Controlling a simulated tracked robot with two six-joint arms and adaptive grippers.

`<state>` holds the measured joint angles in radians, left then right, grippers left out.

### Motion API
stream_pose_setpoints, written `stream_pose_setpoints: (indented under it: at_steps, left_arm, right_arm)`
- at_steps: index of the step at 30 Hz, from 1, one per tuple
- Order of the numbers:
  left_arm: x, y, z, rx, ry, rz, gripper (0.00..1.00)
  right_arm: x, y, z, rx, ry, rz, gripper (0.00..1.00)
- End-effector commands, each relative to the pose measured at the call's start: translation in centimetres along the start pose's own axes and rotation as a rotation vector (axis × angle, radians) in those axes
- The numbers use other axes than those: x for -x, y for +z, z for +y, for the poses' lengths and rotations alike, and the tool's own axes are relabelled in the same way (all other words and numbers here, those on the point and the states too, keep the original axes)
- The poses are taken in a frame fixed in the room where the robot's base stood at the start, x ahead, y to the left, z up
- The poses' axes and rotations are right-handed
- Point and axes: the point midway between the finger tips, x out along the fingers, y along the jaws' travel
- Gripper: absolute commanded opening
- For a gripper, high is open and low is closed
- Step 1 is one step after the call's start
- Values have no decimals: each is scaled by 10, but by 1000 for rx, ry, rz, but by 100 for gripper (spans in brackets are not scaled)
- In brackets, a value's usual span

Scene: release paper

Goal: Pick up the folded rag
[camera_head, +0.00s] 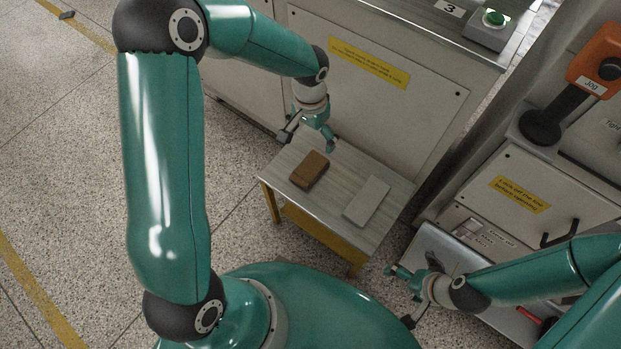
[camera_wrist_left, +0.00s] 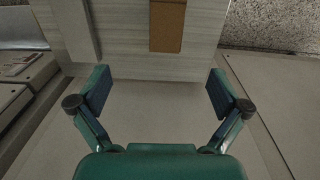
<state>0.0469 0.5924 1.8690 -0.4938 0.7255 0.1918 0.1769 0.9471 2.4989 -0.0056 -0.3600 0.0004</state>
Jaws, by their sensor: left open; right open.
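A flat pale grey rectangle (camera_head: 367,201), which looks like the folded rag, lies on the right part of a small table (camera_head: 335,183). In the left wrist view the pale piece (camera_wrist_left: 76,28) is at the upper left, cut off by the frame edge. A brown block (camera_head: 309,170) lies to its left on the table, and it also shows in the left wrist view (camera_wrist_left: 167,26). My left gripper (camera_head: 308,141) is open and empty above the table's back edge, apart from both pieces. My right gripper (camera_head: 400,296) is open and empty, low at the right, away from the table.
A grey cabinet (camera_head: 375,115) with a yellow label stands behind the table. At the right are a machine with an orange jog handle (camera_head: 598,62) and a metal tray (camera_head: 430,245) near my right arm. Open floor lies to the left.

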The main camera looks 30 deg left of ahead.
Motion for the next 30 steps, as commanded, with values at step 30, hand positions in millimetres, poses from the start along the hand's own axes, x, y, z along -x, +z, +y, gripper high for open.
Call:
stream_pose_setpoints:
  at_steps: [30]
  left_arm:
    - [-127,-1,-12,-1,-29,-8,100]
  right_arm:
    - [-34,0,12,0,0,1,97]
